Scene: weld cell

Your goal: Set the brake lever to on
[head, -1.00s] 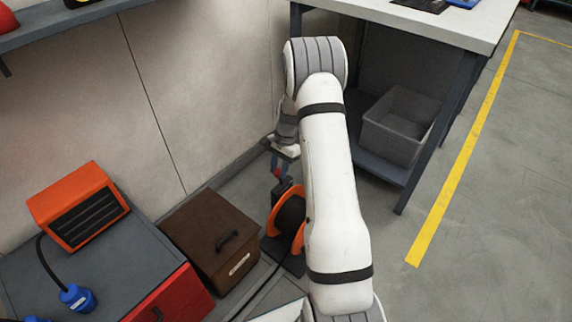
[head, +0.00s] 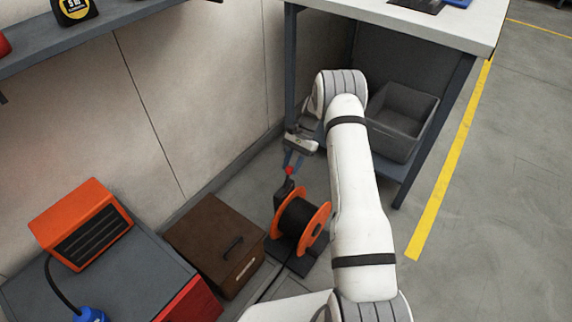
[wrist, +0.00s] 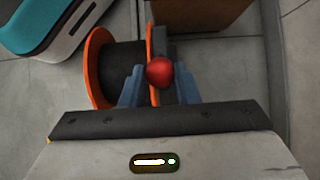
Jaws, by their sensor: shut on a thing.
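The brake lever ends in a red knob (head: 289,170), which stands at the back edge of an orange-rimmed cable reel (head: 300,224) on the floor. In the wrist view the red knob (wrist: 159,71) lies between the blue fingers of my gripper (wrist: 158,84). My gripper (head: 291,163) reaches down from above and is shut on the knob. The lever's shaft is mostly hidden below the knob. The reel (wrist: 122,68) shows behind the fingers in the wrist view. I cannot read any on or off mark.
A brown box (head: 216,240) stands left of the reel. A grey cabinet (head: 90,270) with an orange heater (head: 80,224) is further left. The workbench (head: 420,22) stands behind, with a grey bin (head: 401,122) on its lower shelf. The wall is close behind the reel.

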